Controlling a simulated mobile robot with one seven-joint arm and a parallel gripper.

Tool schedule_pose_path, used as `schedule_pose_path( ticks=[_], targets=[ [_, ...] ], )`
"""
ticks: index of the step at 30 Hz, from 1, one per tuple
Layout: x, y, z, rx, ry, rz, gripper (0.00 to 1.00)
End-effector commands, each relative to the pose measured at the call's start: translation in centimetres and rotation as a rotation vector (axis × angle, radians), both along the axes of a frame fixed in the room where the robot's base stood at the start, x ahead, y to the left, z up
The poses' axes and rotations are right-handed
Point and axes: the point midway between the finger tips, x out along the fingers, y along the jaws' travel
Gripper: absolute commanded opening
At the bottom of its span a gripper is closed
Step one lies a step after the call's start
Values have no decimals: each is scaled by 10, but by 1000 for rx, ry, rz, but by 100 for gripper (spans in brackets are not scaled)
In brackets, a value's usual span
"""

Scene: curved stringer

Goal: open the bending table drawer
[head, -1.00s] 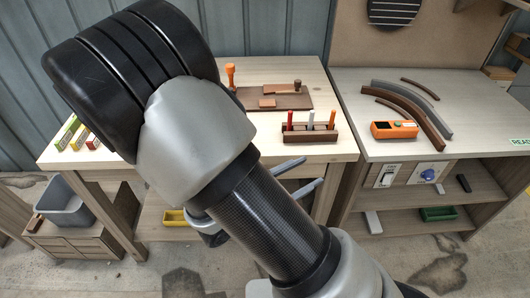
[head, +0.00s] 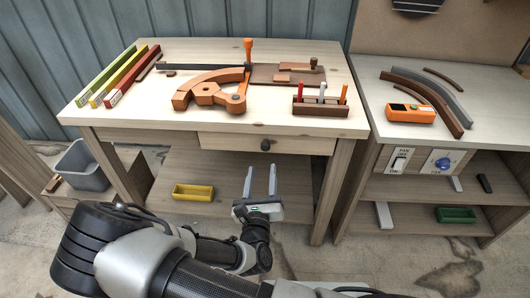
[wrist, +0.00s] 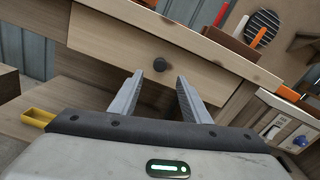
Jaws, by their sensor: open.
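The bending table (head: 110,128) is a light wooden workbench on the left in the head view. Its drawer (head: 225,142) is a wide wooden front under the top, and it looks shut. A dark round knob (head: 265,145) sits at the middle of the drawer front. In the wrist view the drawer (wrist: 125,48) is tilted, with the knob (wrist: 160,64) ahead of the fingers. My gripper (head: 260,182) is open and empty, in front of and below the knob. Its fingers (wrist: 155,88) are apart from the knob and point toward the drawer.
A yellow bin (head: 193,192) stands on the lower shelf. On the tabletop are an orange bending tool (head: 212,92), a marker rack (head: 320,108) and coloured strips (head: 120,75). A second bench (head: 440,140) with a switch panel stands at the right.

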Motion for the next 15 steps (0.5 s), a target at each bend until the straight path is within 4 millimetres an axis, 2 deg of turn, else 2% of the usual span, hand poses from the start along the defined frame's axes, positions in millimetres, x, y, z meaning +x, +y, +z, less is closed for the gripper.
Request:
schedule_pose_path(
  ticks=[3, 9, 15],
  targets=[
    [28, -1, -2, 1, -2, -1, 43],
    [68, -3, -2, 1, -2, -3, 43],
    [95, -4, -1, 1, -2, -2, 43]
  ],
)
